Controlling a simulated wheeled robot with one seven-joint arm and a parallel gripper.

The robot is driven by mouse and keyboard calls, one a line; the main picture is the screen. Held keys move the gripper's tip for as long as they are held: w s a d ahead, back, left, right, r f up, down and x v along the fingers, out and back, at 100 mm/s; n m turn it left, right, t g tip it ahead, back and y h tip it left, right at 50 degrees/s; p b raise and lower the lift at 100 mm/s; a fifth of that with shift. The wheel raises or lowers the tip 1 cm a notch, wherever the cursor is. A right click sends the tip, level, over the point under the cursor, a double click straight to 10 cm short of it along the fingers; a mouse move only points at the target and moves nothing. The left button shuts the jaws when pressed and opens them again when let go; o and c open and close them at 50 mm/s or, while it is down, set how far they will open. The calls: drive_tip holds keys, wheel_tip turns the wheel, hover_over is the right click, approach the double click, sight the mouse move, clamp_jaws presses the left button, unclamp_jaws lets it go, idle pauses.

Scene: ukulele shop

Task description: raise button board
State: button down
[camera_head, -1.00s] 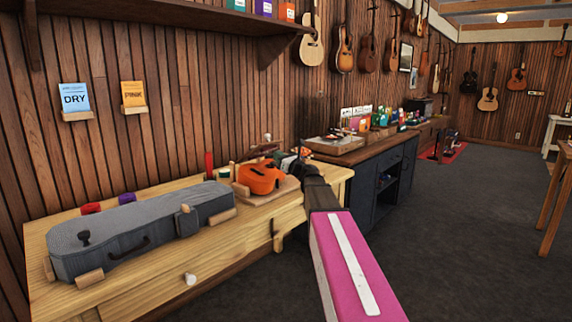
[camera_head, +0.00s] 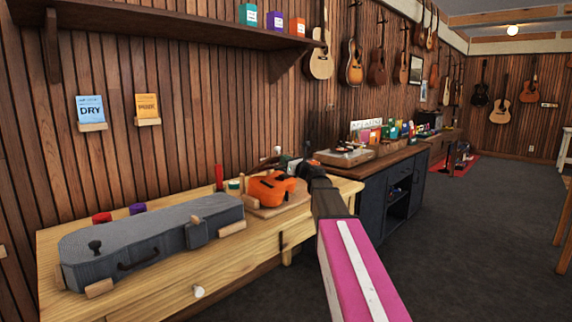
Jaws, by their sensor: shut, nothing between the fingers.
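My arm reaches from the lower right over the right end of the light wooden bench. My gripper (camera_head: 297,167) is small and dark at its far end, shut and empty, beside an orange ukulele body (camera_head: 270,188) resting on a wooden cradle. Whether it touches anything there, I cannot tell. I cannot make out a button board for certain; part of the bench's right end is hidden behind my arm.
A grey instrument case (camera_head: 150,238) lies on the bench (camera_head: 215,270), with red and purple items behind it. A dark cabinet (camera_head: 375,200) stands beyond. A shelf (camera_head: 170,28) hangs above. The floor (camera_head: 470,240) at right is clear.

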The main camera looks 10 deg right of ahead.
drive_tip(key=w+r+g, duration=0.1)
drive_tip(key=r, duration=0.1)
drive_tip(key=w+a+r+g+h, duration=0.1)
drive_tip(key=r, duration=0.1)
drive_tip(key=w+a+r+g+h, duration=0.1)
drive_tip(key=w+r, duration=0.1)
drive_tip(key=shift+a+r, duration=0.25)
drive_tip(key=shift+r, duration=0.05)
drive_tip(key=w+a+r+g+h, duration=0.1)
drive_tip(key=w+a+r+g, duration=0.1)
drive_tip(key=w+a, duration=0.3)
drive_tip(key=w+a+r+g+h, duration=0.2)
drive_tip(key=w+a+r, duration=0.3)
drive_tip(key=w, duration=0.4)
drive_tip(key=shift+a, duration=0.35)
drive_tip(key=shift+w, duration=0.1)
